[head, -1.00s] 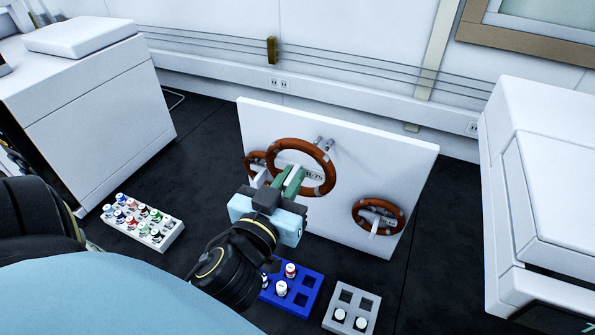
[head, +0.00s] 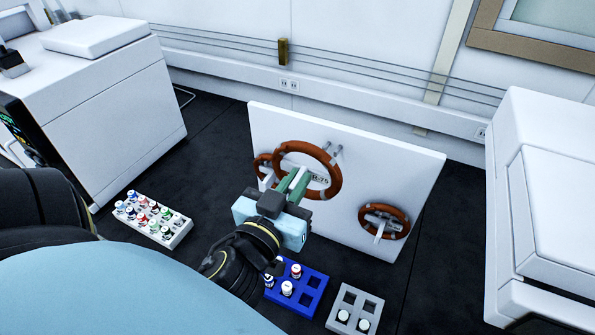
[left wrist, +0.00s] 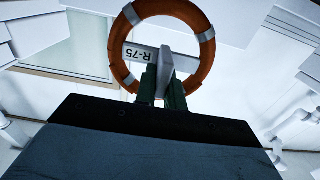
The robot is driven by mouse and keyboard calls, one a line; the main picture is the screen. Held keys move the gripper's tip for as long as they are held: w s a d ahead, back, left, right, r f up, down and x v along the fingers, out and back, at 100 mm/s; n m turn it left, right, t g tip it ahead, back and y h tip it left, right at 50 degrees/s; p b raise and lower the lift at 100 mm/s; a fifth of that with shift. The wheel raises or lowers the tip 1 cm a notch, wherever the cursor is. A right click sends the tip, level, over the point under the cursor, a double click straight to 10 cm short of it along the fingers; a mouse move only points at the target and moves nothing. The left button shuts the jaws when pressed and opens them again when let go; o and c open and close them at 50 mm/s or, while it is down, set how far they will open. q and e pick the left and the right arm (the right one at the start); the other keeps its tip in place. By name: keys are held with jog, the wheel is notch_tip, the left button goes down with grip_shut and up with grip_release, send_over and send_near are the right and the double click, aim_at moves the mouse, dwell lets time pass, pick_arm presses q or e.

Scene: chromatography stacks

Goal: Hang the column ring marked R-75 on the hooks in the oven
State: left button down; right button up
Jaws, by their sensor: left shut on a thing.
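The column ring marked R-75 (head: 337,174) is an orange-brown hoop with grey bands, in front of a white upright panel (head: 421,175). My left gripper (head: 294,179) has green fingers shut on the grey tab at its middle. In the left wrist view, the ring (left wrist: 208,52) stands beyond the fingers (left wrist: 162,88). Its R-75 label (left wrist: 140,54) reads upside down there. Short grey pegs (head: 333,149) show at the ring's upper right edge; I cannot tell whether the ring touches them. My right gripper is not in view, and I cannot clearly identify the oven.
A second ring (head: 261,164), partly hidden, hangs at left on the panel, and a third ring (head: 363,219) at right. A white vial rack (head: 181,235), a blue rack (head: 312,297) and a grey rack (head: 347,295) lie nearby. White machines (head: 115,105) (head: 560,190) stand on both sides.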

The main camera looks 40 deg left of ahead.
aim_at(290, 191)
pick_arm(q)
jog(key=shift+p+v, duration=0.65)
jog(key=shift+v, duration=1)
jog(key=shift+p+v, duration=0.3)
jog(key=shift+v, duration=0.75)
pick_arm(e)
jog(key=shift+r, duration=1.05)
pick_arm(q)
jog(key=shift+d, duration=0.1)
